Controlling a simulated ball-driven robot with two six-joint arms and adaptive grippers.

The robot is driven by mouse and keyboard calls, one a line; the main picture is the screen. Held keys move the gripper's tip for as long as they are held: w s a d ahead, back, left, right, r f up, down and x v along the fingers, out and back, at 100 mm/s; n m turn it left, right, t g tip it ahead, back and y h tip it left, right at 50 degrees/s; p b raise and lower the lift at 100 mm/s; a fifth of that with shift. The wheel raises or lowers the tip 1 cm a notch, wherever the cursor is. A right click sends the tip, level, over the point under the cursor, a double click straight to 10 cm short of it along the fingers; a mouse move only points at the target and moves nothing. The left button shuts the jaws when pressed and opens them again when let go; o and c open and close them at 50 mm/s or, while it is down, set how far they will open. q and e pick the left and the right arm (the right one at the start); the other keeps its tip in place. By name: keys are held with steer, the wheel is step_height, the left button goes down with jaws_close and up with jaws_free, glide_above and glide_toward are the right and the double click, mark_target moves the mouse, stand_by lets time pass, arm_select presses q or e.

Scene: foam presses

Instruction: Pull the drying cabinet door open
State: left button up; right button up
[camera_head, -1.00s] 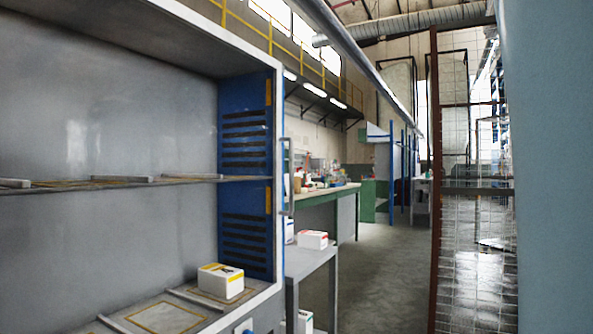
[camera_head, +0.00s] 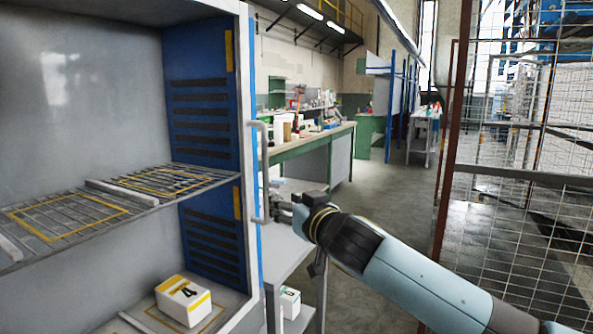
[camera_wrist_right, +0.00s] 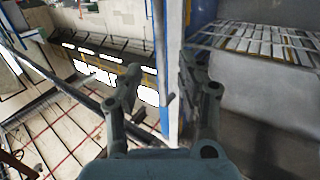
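The drying cabinet (camera_head: 205,8) fills the left of the head view, its inside and shelves visible. A pale vertical bar handle (camera_head: 263,170) stands out from the right edge of its front. I cannot tell how far the door is open, or whether a clear pane covers the front. My right gripper (camera_head: 284,208) is beside the lower end of the handle, its fingers partly hidden. In the right wrist view my right gripper (camera_wrist_right: 172,85) is open, its fingers apart on either side of the cabinet's pale edge (camera_wrist_right: 173,50). My left gripper is not in view.
A white box (camera_head: 184,302) with yellow marks sits on the cabinet's lower shelf. A grey table (camera_head: 292,258) stands close behind my right gripper, with a white box (camera_head: 290,303) beneath it. A wire mesh fence (camera_head: 520,230) stands at right. The middle floor (camera_head: 385,200) is clear.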

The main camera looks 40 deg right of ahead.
mark_target(267, 167)
step_height(267, 167, up, 5)
steer(key=w+p, duration=0.2)
steer(key=shift+t, duration=0.3)
steer(key=w, duration=0.3)
steer(key=w+d, duration=0.1)
steer(key=w, duration=0.2)
steer(key=w+d+p, duration=0.1)
steer(key=w, duration=0.2)
steer(key=shift+d+f, duration=0.1)
steer(key=shift+w, duration=0.1)
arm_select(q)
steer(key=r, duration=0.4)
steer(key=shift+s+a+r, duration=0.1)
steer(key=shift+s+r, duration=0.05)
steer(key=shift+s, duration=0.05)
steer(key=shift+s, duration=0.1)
arm_select(e)
steer(key=shift+c, duration=0.3)
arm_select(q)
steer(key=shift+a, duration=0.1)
arm_select(e)
jaws_close()
steer(key=shift+f, duration=0.1)
